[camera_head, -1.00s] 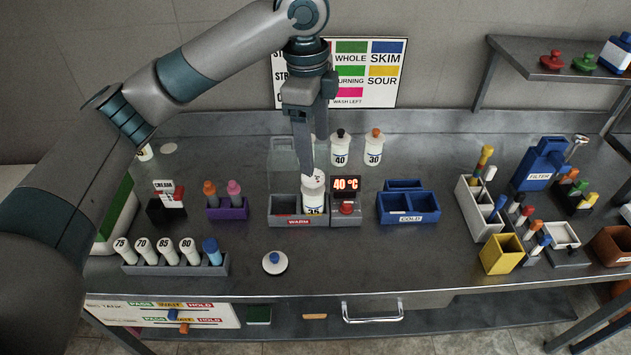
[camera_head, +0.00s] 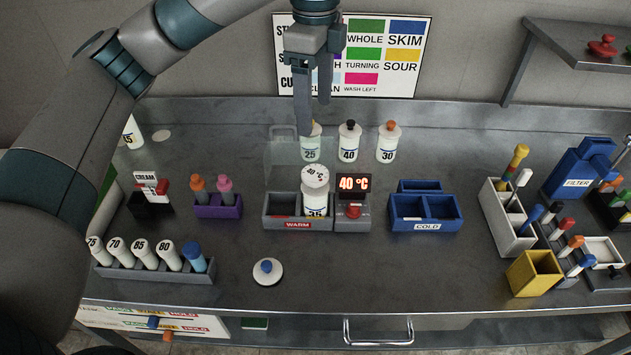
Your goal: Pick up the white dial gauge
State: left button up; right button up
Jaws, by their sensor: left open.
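A round white disc with a blue knob (camera_head: 267,271) lies alone on the bench. My left gripper (camera_head: 314,115) is open and empty, fingers pointing down, above and behind the bottle in the picture. It overlaps the bottle marked 25 (camera_head: 310,152); contact cannot be told. My right gripper is out of view.
Bottles marked 40 (camera_head: 348,146) and 30 (camera_head: 387,147) stand behind the tray. A red-buttoned 40 °C display (camera_head: 353,184) adjoins it, with a blue COLD tray (camera_head: 427,226) to the right. A rack of white tubes (camera_head: 150,272) is front left. The front middle is mostly clear.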

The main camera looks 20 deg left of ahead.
pick_arm(q)
jog(key=f, duration=0.1)
jog(key=p, duration=0.2)
send_over(317, 173)
jog(key=f, duration=0.7)
jog(key=shift+w+a, duration=0.3)
notch_tip(317, 173, down, 4)
jog(key=shift+r, duration=0.25)
jog(key=shift+f+p, duration=0.3)
jog(key=shift+f, duration=0.1)
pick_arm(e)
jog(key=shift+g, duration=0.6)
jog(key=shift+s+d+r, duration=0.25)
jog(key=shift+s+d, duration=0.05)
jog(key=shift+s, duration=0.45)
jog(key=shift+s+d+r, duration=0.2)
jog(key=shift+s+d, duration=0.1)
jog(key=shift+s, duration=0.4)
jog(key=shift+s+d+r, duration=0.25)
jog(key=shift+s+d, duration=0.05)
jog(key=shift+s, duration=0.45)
pick_arm(q)
jog(key=shift+d, duration=0.1)
